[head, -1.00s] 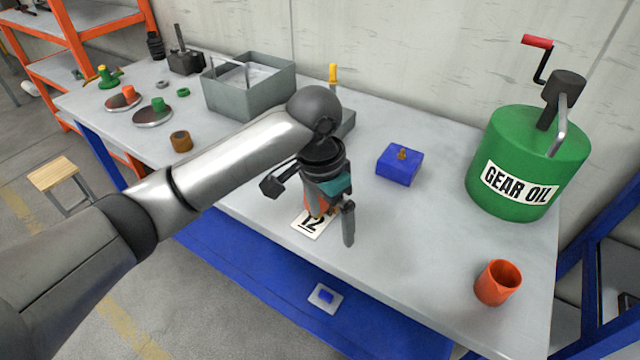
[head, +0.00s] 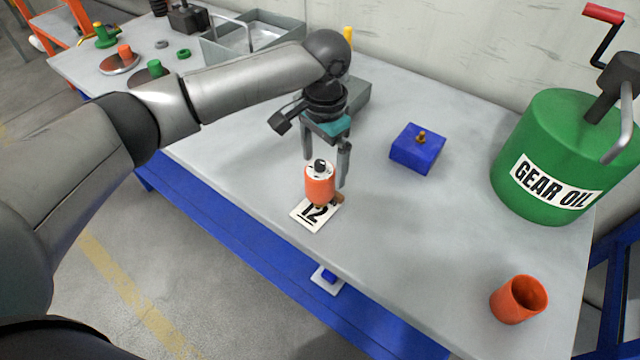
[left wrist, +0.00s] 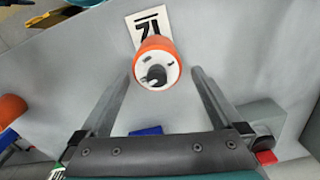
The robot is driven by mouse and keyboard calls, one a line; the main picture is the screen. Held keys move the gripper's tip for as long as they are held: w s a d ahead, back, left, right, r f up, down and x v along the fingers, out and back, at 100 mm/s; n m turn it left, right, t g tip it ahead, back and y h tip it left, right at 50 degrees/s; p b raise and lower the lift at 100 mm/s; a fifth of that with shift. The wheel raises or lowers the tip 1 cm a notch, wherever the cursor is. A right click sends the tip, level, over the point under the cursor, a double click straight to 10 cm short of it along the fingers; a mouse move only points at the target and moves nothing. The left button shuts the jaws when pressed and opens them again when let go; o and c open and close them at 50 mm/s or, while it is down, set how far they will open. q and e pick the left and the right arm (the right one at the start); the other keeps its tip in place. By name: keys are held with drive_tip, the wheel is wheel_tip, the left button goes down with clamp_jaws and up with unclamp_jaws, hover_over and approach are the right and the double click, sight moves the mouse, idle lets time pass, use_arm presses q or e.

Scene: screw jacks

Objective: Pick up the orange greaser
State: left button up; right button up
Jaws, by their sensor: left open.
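The orange greaser (head: 320,187) is a small orange cylinder with a white top and a dark knob. It stands upright at the white card marked 12 (head: 307,216) near the table's front edge. My left gripper (head: 325,167) is open and empty, its fingers pointing down just behind and above the greaser. In the left wrist view the greaser (left wrist: 157,62) shows between and slightly beyond the two open fingertips (left wrist: 162,74), apart from both. My right gripper is not in view.
A blue block with a brass fitting (head: 418,148) stands right of the gripper. A green gear oil can (head: 545,150) and an orange cup (head: 518,300) are farther right. A grey box (head: 360,98) stands behind the gripper. The table between greaser and cup is clear.

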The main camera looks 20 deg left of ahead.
use_arm(q)
drive_tip(key=shift+s+a+f+b, duration=0.1)
drive_tip(key=shift+s+f+b, duration=0.1)
drive_tip(key=shift+f, duration=0.75)
drive_tip(key=shift+s+a+f+b, duration=0.1)
drive_tip(key=shift+s+f+b, duration=0.1)
drive_tip(key=shift+f, duration=0.8)
drive_tip(key=shift+s+f+b, duration=0.1)
drive_tip(key=shift+f+b, duration=0.1)
drive_tip(key=shift+f, duration=0.75)
drive_tip(key=shift+c, duration=0.4)
clamp_jaws()
drive_tip(key=shift+r, duration=0.1)
